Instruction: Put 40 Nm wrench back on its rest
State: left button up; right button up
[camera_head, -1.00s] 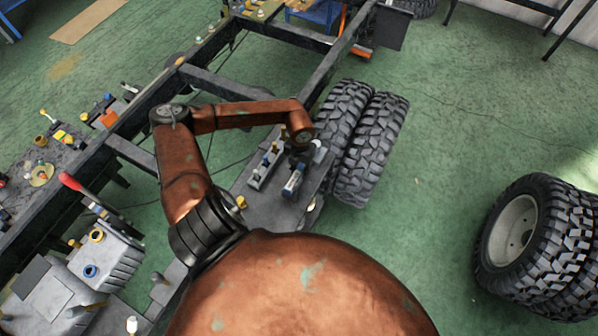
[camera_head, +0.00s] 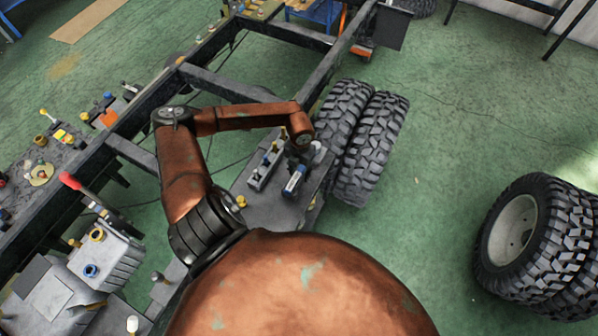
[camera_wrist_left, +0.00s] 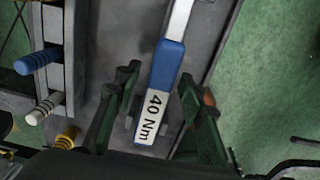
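The 40 Nm wrench (camera_wrist_left: 158,95) has a blue grip, a white label reading "40 Nm" and a silver shaft. Its blue and white handle also shows in the head view (camera_head: 293,182), over the grey platform beside the twin tires. My left gripper (camera_wrist_left: 158,105) has its fingers apart, one on each side of the handle, with visible gaps. In the head view my left gripper (camera_head: 299,156) is partly hidden by its own wrist. A small grey block (camera_wrist_left: 131,123) shows under the labelled end; whether the wrench bears on it I cannot tell. My right gripper is not in view.
A grey rack (camera_wrist_left: 55,65) with blue, white and yellow handled tools stands left of the wrench. Twin tires (camera_head: 368,150) stand close to the right of the platform (camera_head: 290,208). A dark chassis rail (camera_head: 330,75) runs behind.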

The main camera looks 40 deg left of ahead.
pick_arm(q)
notch_tip(320, 180, up, 12)
jog(key=shift+r, duration=0.15)
dwell(0.3)
dwell(0.5)
